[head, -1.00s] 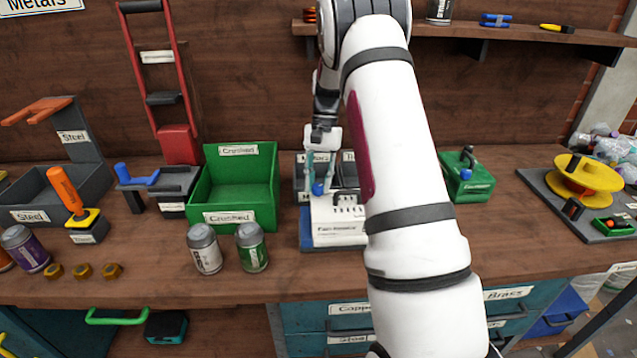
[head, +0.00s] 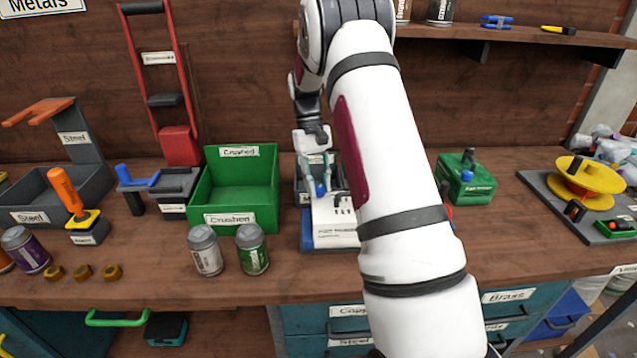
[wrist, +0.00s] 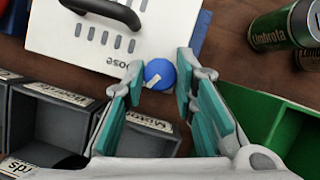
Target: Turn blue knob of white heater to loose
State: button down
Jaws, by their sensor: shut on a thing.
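The white heater (head: 335,225) stands on a blue base on the bench, partly hidden behind my arm in the head view. It also shows at the top of the wrist view (wrist: 95,45), with a dark handle and a row of slots. Its blue knob (wrist: 160,73) sits at the heater's edge, with a pale pointer mark slanting across it. The knob also shows in the head view (head: 320,189). My gripper (wrist: 161,72) is shut on the knob, one teal-padded finger on each side.
A green crate (head: 235,219) stands left of the heater, with two cans (head: 205,250) in front of it. Dark bins (wrist: 55,120) adjoin the heater. A green box (head: 466,188) is to the right.

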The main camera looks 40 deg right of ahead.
dwell(0.4)
jog(key=c, duration=1.3)
grip_release()
jog(key=v, duration=1.2)
jog(key=shift+a, duration=0.1)
